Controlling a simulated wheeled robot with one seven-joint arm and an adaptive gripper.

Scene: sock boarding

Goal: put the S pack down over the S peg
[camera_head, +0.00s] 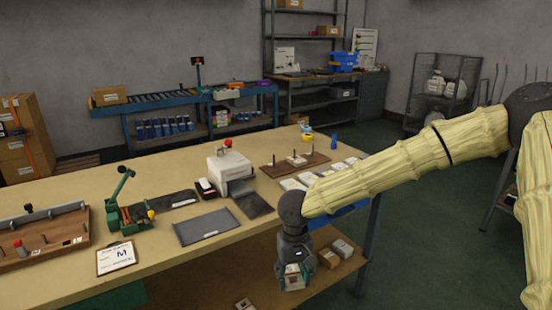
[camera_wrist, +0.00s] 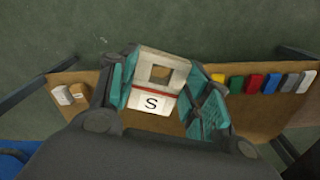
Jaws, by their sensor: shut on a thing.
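My gripper (camera_wrist: 160,98) is shut on the S pack (camera_wrist: 152,104), a white pack with a red stripe, a square window and a black "S" label. In the wrist view the teal finger pads stand on both sides of it. In the head view my gripper (camera_head: 293,272) hangs in front of the table edge, below the tabletop, and mostly hides the pack. A brown board (camera_head: 272,170) with upright pegs stands at the back right of the table, with a pale piece (camera_head: 297,160) near its middle. Its labels are too small to read, so I cannot tell which peg is S.
The lower shelf (camera_wrist: 262,105) holds several coloured blocks (camera_wrist: 254,83) and small boxes (camera_wrist: 70,94). On the table (camera_head: 155,242) are a grey mat (camera_head: 208,227), a white machine (camera_head: 228,165), a clipboard marked M (camera_head: 116,259) and a wooden rack (camera_head: 45,240).

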